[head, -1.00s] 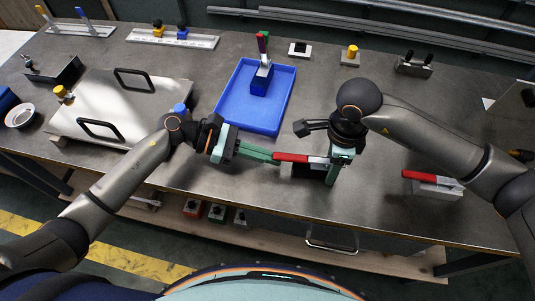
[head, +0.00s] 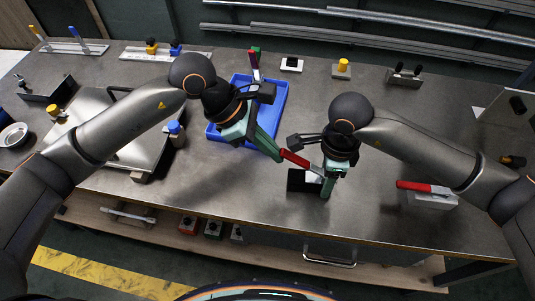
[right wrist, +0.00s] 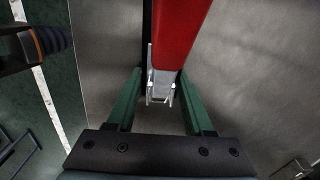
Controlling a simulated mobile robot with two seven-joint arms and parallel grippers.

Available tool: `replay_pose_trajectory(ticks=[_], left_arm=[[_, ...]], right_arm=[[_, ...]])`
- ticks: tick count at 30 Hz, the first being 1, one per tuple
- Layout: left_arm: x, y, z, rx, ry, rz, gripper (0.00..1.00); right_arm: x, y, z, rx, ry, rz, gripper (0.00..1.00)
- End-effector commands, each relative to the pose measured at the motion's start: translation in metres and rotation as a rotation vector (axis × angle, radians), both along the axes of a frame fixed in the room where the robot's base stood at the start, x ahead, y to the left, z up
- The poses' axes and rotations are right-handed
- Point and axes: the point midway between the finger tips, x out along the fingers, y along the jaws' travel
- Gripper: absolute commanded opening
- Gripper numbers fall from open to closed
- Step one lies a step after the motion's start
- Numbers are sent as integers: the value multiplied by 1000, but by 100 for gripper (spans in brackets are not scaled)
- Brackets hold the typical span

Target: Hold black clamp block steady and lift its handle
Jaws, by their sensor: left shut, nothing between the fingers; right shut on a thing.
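The black clamp block (head: 298,183) lies on the metal table near its front edge. Its red handle (head: 293,158) slopes upward to the left from the silver linkage. My right gripper (head: 327,188) points down at the block's right side and is shut on it; the grip itself is partly hidden. In the right wrist view the red handle (right wrist: 182,35) and silver linkage (right wrist: 160,88) show between the green fingers. My left gripper (head: 274,152) is shut and empty, its fingertips close to the handle's free end; I cannot tell whether they touch.
Another red-handled clamp (head: 425,190) on a grey block stands to the right. A metal plate (head: 110,152) with handles is at the left.

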Motion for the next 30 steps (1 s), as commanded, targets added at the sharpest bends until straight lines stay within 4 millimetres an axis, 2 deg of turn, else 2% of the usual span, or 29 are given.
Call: replay_pose_trajectory(ticks=[9,30], left_arm=[[0,-8,12,8,0,0,0],[0,-9,16,7,0,1,0]], right_arm=[[0,0,0,1,0,1,0],[0,0,0,1,0,1,0]])
